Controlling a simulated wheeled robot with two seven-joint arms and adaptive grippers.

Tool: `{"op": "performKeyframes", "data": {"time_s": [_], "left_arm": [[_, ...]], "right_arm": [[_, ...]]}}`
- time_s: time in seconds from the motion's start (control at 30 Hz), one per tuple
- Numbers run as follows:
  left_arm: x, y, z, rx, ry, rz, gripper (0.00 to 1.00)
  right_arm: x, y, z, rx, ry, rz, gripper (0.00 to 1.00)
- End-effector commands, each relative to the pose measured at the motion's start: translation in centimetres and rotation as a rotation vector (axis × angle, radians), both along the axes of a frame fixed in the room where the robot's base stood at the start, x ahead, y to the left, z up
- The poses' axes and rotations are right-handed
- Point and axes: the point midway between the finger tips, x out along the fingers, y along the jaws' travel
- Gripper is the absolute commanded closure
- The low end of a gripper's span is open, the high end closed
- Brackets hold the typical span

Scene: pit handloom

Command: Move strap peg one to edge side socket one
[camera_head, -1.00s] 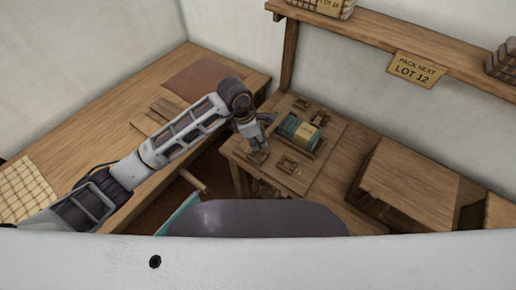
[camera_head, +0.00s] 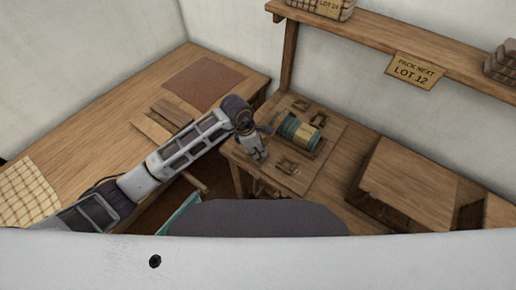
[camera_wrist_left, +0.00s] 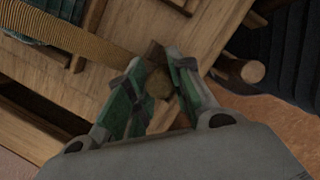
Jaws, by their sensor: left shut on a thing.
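My left gripper (camera_head: 259,156) is over the front left part of the small wooden bench board, beside a square wooden socket block (camera_head: 287,165). In the left wrist view its green-padded fingers (camera_wrist_left: 160,78) are shut on a brown wooden peg (camera_wrist_left: 158,84), whose round end shows between them. I cannot tell whether the peg's lower end touches the board. Two more wooden socket blocks, one at the back (camera_head: 301,103) and one to its right (camera_head: 319,118), stand beyond. A teal roll with a yellowish band (camera_head: 298,132) lies between the blocks. My right gripper is not in view.
A long wooden table (camera_head: 110,135) runs along the left, with a brown mat (camera_head: 205,82) and checked cloth (camera_head: 25,190). A wooden box (camera_head: 410,185) stands at the right. A shelf (camera_head: 380,30) with a lot sign (camera_head: 411,70) is above. A tan strap (camera_wrist_left: 75,38) crosses the wrist view.

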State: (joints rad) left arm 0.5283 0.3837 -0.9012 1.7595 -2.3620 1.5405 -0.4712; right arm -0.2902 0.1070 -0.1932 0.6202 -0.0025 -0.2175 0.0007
Motion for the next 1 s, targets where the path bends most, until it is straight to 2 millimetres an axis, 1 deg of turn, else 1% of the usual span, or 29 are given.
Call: {"op": "performKeyframes", "data": {"time_s": [0.5, 0.53, 0.67, 1.0], "left_arm": [[0.03, -0.01, -0.47, 0.000, -0.001, -0.001, 0.94], [0.02, -0.01, -0.43, -0.001, -0.001, 0.000, 0.74], [0.01, -0.02, -0.40, -0.001, -0.001, 0.000, 0.57], [0.01, -0.02, -0.38, 0.000, 0.000, 0.000, 0.56]], "right_arm": [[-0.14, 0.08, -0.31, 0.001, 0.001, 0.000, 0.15], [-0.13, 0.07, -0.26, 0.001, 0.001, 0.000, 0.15], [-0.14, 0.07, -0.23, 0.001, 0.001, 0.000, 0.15], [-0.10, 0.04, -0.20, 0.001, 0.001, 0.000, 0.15]]}}
